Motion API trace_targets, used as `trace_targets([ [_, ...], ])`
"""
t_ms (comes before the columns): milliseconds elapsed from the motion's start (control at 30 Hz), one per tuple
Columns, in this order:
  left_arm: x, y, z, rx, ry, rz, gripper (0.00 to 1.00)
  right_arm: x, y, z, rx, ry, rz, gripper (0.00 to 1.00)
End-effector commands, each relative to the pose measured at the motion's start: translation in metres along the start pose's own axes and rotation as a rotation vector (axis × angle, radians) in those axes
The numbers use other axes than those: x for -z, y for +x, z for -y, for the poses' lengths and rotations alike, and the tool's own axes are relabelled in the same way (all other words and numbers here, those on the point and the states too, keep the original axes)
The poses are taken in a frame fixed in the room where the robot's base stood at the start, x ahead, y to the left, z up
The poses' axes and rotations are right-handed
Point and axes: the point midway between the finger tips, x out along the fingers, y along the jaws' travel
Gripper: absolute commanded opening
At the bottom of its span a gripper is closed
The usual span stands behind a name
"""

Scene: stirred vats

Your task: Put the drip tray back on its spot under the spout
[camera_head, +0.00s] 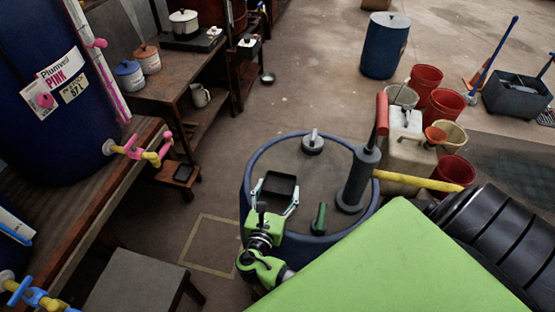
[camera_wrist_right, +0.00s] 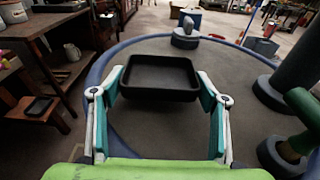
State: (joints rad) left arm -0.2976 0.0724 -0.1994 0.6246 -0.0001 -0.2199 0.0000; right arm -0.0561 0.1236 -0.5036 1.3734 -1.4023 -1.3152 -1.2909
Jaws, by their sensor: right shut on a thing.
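The drip tray (camera_head: 279,185) is a small black, square, shallow tray. My right gripper (camera_head: 274,194) is shut on it, and the tray is above the top of a blue-rimmed drum. In the right wrist view the tray (camera_wrist_right: 160,78) is level and empty between the two fingers. A pink and yellow spout (camera_head: 143,151) sticks out from the blue vat (camera_head: 50,120) labelled pink at the left. A second dark tray (camera_head: 184,173) sits on a low wooden stand near that spout. My left gripper is not in view.
A yellow square outline (camera_head: 192,240) marks the floor. A grey stool (camera_head: 135,285) stands front left. Red buckets (camera_head: 443,107) stand right.

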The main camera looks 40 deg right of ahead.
Motion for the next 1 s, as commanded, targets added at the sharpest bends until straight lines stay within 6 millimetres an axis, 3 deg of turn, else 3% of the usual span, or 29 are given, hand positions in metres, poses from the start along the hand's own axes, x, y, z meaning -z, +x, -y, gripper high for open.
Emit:
trace_targets([
  [200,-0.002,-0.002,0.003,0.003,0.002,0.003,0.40,0.021,0.002,0.000,-0.001,-0.001,-0.001,0.47],
  [633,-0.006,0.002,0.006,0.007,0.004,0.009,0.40,0.027,0.003,0.001,0.000,-0.002,-0.001,0.47],
  [667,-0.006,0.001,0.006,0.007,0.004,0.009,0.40,0.026,0.003,0.001,0.000,-0.001,-0.001,0.75],
  [700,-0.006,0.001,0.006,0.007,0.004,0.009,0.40,0.026,0.003,0.001,0.000,-0.001,-0.001,0.84],
  [1000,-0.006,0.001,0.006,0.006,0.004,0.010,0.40,0.025,0.003,0.001,0.000,-0.001,-0.001,0.84],
])
